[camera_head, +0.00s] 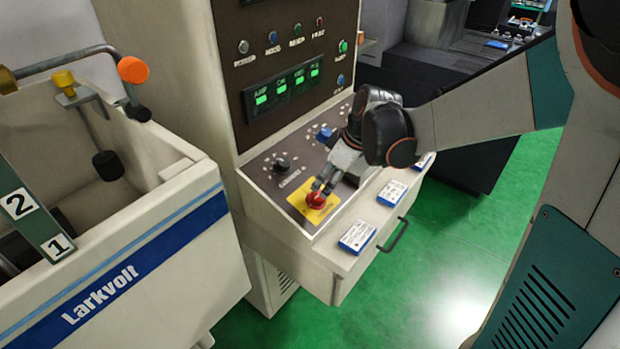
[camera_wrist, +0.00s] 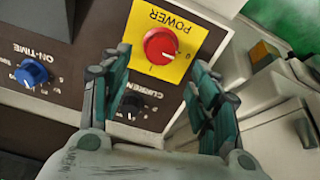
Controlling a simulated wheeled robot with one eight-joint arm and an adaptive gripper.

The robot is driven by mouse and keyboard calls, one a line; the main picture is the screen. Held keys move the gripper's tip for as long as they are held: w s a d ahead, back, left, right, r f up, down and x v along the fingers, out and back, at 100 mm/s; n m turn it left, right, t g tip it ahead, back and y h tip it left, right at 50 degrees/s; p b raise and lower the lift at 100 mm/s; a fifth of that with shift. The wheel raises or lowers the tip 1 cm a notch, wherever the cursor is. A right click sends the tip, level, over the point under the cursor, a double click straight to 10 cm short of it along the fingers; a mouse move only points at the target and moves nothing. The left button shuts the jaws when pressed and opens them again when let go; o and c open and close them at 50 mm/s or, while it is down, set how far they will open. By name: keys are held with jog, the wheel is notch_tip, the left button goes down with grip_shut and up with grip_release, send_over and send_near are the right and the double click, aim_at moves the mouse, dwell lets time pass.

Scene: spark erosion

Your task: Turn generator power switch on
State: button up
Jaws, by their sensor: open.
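The generator power switch is a red round knob (camera_head: 316,200) on a yellow plate (camera_head: 300,200) at the lower front of the generator's sloped panel. In the wrist view the red knob (camera_wrist: 160,45) sits on the yellow plate (camera_wrist: 188,28) marked POWER, seen upside down. My gripper (camera_head: 322,187) is at the knob in the head view. In the wrist view my gripper (camera_wrist: 158,72) is open, with one finger on each side below the knob. I cannot tell whether the fingers touch it.
A blue ON-TIME knob (camera_wrist: 32,72) and a dark CURRENT knob (camera_wrist: 132,105) are close to my fingers. Several blue-and-white cards, including one (camera_head: 357,236), lie on the ledge above a drawer handle (camera_head: 394,235). The Larkvolt tank (camera_head: 110,285) stands left. Green floor (camera_head: 440,265) is clear at right.

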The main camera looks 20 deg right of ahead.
aim_at(318, 194)
jog(key=b+x, duration=0.1)
jog(key=x, duration=0.6)
jog(key=shift+c, duration=0.5)
jog(key=c, duration=1)
